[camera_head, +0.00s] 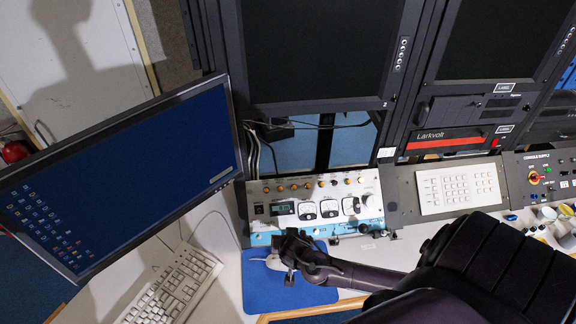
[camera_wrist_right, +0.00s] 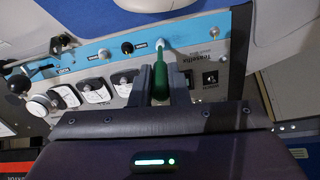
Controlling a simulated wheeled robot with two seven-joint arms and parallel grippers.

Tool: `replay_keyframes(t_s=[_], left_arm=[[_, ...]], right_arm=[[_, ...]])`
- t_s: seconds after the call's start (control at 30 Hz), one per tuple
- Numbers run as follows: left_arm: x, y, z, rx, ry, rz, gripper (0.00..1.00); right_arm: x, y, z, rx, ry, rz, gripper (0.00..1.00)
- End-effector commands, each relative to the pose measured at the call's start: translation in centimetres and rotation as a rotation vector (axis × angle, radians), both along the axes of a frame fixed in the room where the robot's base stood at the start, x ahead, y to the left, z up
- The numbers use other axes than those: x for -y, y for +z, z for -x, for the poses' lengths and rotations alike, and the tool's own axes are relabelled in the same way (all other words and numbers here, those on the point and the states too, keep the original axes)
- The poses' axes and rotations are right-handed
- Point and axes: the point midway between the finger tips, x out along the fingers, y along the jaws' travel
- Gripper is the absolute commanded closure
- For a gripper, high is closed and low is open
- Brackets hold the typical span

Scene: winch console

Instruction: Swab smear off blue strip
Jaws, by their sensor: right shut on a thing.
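A white panel with a light blue strip (camera_head: 262,239) along its lower edge stands behind the desk; the strip also crosses the upper part of the right wrist view (camera_wrist_right: 190,33). My right gripper (camera_head: 290,243) is at this strip. In the right wrist view its fingers (camera_wrist_right: 160,75) are shut on a green-handled swab (camera_wrist_right: 160,83). The swab's pale tip is over the blue strip; I cannot tell whether it touches. I cannot make out a smear; the tip or gripper may hide it. My left gripper is not in view.
The panel carries meters (camera_head: 307,210) and knobs, some on the strip beside the swab. A white mouse sits on a blue mat (camera_head: 262,290) below my gripper. A monitor (camera_head: 120,175) and keyboard (camera_head: 172,290) are at left. A keypad panel (camera_head: 458,188) is at right.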

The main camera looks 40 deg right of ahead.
Motion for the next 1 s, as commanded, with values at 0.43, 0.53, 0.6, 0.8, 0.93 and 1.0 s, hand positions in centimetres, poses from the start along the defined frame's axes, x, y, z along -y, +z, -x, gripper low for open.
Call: replay_keyframes(t_s=[0.43, 0.53, 0.6, 0.8, 0.93, 1.0], left_arm=[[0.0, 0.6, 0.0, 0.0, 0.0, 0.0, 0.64], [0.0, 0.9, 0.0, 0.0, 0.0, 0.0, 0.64], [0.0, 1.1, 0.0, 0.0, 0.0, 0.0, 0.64], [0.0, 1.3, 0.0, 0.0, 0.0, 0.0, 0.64], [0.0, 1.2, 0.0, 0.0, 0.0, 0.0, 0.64], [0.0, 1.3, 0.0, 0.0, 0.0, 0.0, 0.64]], right_arm=[[0.6, 0.0, 0.4, -0.001, -0.001, 0.001, 1.0], [0.7, 0.1, 0.5, -0.002, -0.002, 0.0, 1.0], [0.9, 0.1, 0.6, -0.002, -0.002, 0.0, 1.0], [1.2, 0.0, 0.8, -0.001, 0.0, -0.001, 1.0], [1.3, 0.0, 0.8, -0.001, 0.0, -0.001, 1.0], [1.2, 0.1, 0.8, -0.001, 0.0, -0.001, 1.0]])
